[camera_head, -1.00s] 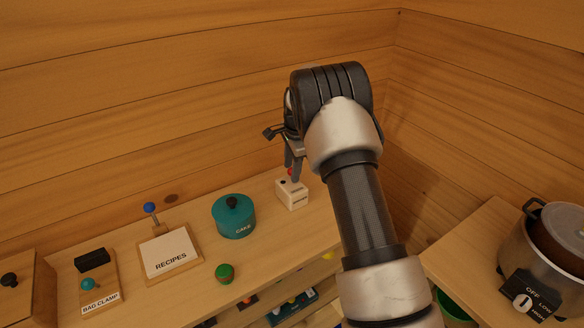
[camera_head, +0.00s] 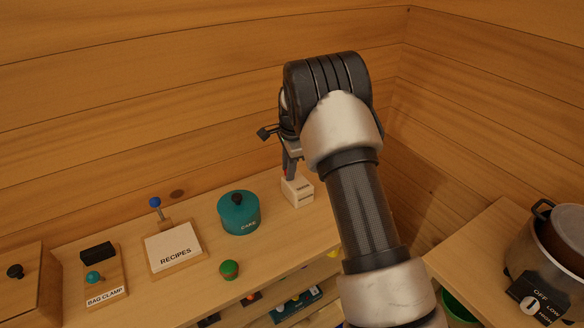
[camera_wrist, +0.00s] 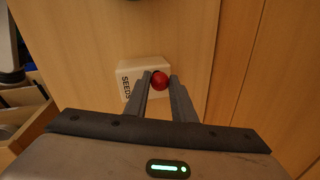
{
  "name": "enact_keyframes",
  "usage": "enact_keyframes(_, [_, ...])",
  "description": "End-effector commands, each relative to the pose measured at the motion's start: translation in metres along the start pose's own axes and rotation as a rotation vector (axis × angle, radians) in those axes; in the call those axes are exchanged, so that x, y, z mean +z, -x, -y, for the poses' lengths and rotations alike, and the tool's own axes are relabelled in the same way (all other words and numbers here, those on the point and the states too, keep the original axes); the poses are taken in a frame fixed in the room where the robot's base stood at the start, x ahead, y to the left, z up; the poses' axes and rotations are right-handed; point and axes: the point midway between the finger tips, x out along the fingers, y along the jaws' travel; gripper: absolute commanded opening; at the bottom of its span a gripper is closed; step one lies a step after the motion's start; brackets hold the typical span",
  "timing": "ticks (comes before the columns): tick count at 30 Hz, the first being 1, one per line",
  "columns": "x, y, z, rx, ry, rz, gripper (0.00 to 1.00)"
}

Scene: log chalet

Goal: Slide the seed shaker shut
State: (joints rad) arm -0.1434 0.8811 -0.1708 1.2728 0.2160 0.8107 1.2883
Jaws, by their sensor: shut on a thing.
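The seed shaker is a small cream box (camera_head: 299,192) at the right end of the shelf top, beside the wall. In the wrist view its box (camera_wrist: 130,68) shows the word SEEDS on its side. A red knob (camera_wrist: 160,80) stands on its top, between the two fingers of my gripper (camera_wrist: 158,79). In the head view my gripper (camera_head: 287,172) points down onto the shaker, and the fingers are shut on the red knob. My arm comes in from the lower right. The shaker's opening is hidden, so I cannot tell how far its slide stands open.
A teal CAKE tin (camera_head: 239,213) stands left of the shaker. Further left are a RECIPES block (camera_head: 174,250), a green knob (camera_head: 229,269) and a BAG CLAMP board (camera_head: 106,282). A cooker (camera_head: 552,250) stands on the right counter. The log wall is close behind.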

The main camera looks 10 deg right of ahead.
Motion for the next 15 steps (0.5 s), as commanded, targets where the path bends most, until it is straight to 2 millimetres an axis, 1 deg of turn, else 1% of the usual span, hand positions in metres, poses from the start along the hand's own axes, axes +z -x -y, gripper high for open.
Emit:
enact_keyframes(1, [0.0057, -0.0006, -0.001, 0.005, 0.002, 0.009, 0.0])
enact_keyframes(2, [0.0059, -0.0007, -0.0011, 0.005, 0.002, 0.009, 0.28])
enact_keyframes(4, [0.0056, -0.0007, -0.0011, 0.005, 0.002, 0.009, 0.4])
enact_keyframes(5, [0.0052, -0.0006, -0.001, 0.005, 0.002, 0.008, 0.41])
enact_keyframes(12, [0.0034, -0.0002, -0.0005, 0.003, 0.002, 0.006, 0.41])
enact_keyframes(15, [0.0031, 0.0038, -0.0001, 0.002, 0.002, 0.005, 0.41])
